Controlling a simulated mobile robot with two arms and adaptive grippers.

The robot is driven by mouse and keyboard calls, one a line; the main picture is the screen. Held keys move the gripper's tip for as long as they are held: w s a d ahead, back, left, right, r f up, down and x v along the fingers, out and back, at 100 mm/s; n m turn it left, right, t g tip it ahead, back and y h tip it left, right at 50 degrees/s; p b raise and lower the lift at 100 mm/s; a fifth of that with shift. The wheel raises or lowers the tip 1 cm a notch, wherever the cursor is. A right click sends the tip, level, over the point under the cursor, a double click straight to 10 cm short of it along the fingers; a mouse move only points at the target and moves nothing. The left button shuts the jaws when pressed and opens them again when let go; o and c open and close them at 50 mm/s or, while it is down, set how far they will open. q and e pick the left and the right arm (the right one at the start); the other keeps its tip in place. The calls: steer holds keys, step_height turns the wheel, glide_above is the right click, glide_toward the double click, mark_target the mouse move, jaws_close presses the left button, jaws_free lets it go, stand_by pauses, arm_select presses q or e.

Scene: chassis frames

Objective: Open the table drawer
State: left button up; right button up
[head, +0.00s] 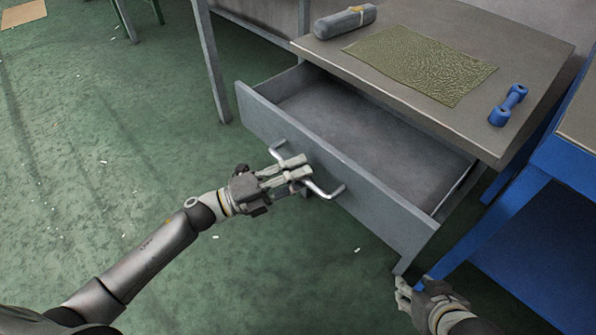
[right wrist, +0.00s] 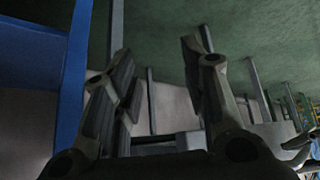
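The grey table (head: 545,55) has its drawer (head: 385,202) pulled well out, and the drawer looks empty. A metal bar handle (head: 327,190) runs along the drawer front. My left gripper (head: 303,168) is at the middle of the handle, with its fingers over the bar; they look closed around it. My right gripper (head: 401,290) is low, near the drawer's right front corner and apart from the handle. In the right wrist view its two fingers (right wrist: 160,85) stand apart with nothing between them.
On the tabletop lie a grey roll (head: 345,22), a green textured mat (head: 422,65) and a blue dumbbell (head: 508,105). A blue bench frame (head: 510,205) stands close on the right. The green floor (head: 110,150) at left is mostly clear.

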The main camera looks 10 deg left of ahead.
stand_by(0.3)
arm_select(q)
steer(key=v, duration=1.2)
steer(key=shift+r, duration=0.1)
